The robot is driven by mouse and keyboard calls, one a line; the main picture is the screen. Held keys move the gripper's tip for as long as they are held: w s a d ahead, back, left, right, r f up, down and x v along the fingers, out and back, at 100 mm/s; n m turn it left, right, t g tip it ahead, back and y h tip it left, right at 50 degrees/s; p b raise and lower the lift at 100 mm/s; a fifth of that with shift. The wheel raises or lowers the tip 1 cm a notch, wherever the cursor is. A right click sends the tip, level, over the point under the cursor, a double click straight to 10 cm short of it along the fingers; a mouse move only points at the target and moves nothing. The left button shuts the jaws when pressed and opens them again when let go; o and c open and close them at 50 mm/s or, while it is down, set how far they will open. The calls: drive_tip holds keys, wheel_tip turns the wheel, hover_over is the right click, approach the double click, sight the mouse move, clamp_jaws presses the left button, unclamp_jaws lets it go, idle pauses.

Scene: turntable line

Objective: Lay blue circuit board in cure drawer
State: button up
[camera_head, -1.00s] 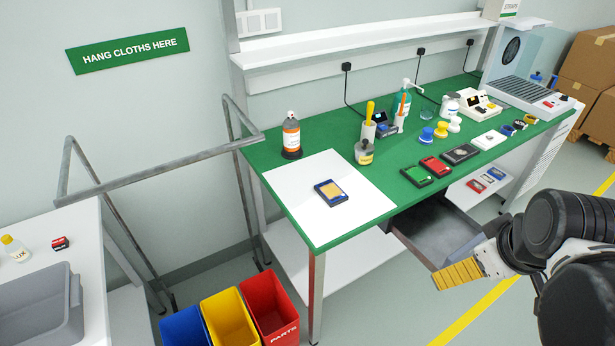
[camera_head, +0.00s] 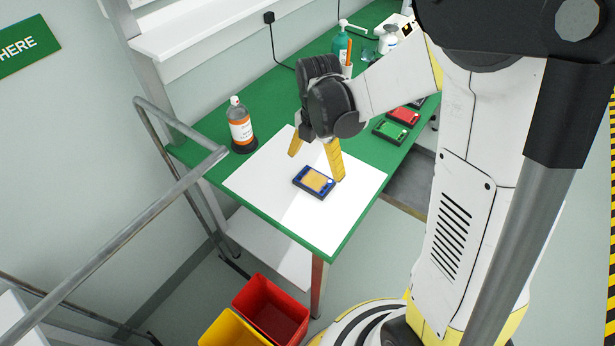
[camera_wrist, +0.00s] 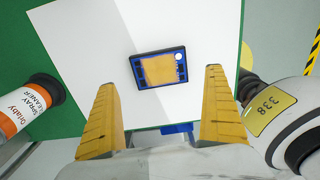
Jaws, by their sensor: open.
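The blue circuit board (camera_head: 314,181), with a tan-gold centre, lies flat on the white sheet (camera_head: 260,187) at the near end of the green bench. In the wrist view the board (camera_wrist: 160,68) lies just beyond the fingertips, slightly tilted. My gripper (camera_head: 317,163) is open and empty, its yellow fingers pointing down above the sheet behind the board. In the wrist view the fingers (camera_wrist: 161,105) are spread wider than the board. The cure drawer (camera_head: 408,190) appears to be the open grey drawer under the bench, partly hidden by my arm.
A spray cleaner bottle (camera_head: 240,126) stands on the bench left of my gripper. Green (camera_head: 390,131) and red (camera_head: 404,116) boards lie to the right. A metal rail (camera_head: 130,225) is at the left. Red (camera_head: 272,308) and yellow (camera_head: 230,330) bins stand on the floor below.

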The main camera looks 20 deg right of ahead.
sight(314, 180)
wheel_tip(314, 180, down, 7)
drive_tip(key=b, duration=0.3)
drive_tip(key=shift+a+r, duration=0.1)
drive_tip(key=shift+a, duration=0.05)
drive_tip(key=shift+r, duration=0.1)
drive_tip(key=c, duration=1.2)
